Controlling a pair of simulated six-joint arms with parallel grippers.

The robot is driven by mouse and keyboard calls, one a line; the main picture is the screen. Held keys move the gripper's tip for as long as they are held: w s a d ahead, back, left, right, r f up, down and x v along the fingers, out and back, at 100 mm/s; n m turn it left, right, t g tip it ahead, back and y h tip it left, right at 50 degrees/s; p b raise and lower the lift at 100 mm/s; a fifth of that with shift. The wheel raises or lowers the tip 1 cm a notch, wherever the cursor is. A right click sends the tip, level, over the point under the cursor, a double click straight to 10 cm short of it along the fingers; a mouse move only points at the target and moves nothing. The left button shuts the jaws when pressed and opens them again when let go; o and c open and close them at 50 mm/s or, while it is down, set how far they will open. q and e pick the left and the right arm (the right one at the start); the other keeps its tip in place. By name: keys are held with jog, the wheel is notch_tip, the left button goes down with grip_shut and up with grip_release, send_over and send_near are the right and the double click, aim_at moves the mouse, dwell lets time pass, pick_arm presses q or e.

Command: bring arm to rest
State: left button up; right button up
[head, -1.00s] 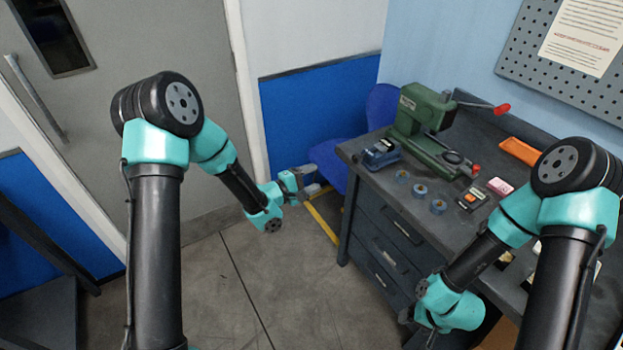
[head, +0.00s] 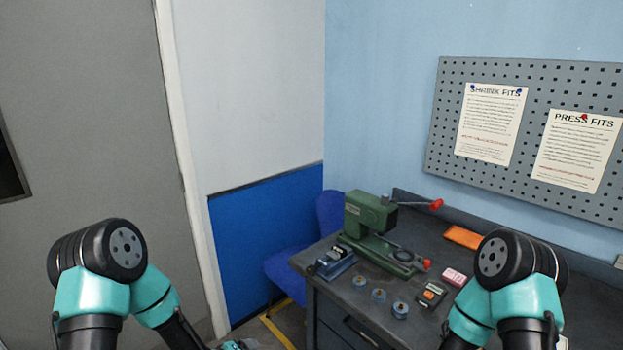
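My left arm (head: 95,285) comes up at the lower left, its forearm running down and out past the bottom edge. A small teal part (head: 238,345) shows at the bottom edge, but the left gripper's fingers are out of frame. My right arm (head: 515,290) stands at the lower right, in front of the bench (head: 335,292). Its forearm runs down out of the picture, and its gripper is not in view.
A green press (head: 372,228) with red handle ends stands on the bench. Near it are a blue device (head: 335,262), several round blue-grey pieces (head: 379,295), an orange tray (head: 463,237) and a pink-and-white box (head: 454,277). A blue chair (head: 285,272) stands behind; a pegboard (head: 440,120) hangs above.

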pick_arm(q)
jog(key=s+a+f+m+g+y, duration=0.1)
jog(key=s+a+f+m+g, duration=0.1)
jog(key=s, duration=0.8)
jog(key=s+a+f+m+g+y, duration=0.2)
jog(key=s+f+m+g, duration=0.2)
jog(key=s, duration=0.6)
notch_tip(320, 180, down, 3)
jog(key=shift+f+m+g, duration=0.1)
jog(key=shift+m+g, duration=0.3)
jog(key=shift+g, duration=0.6)
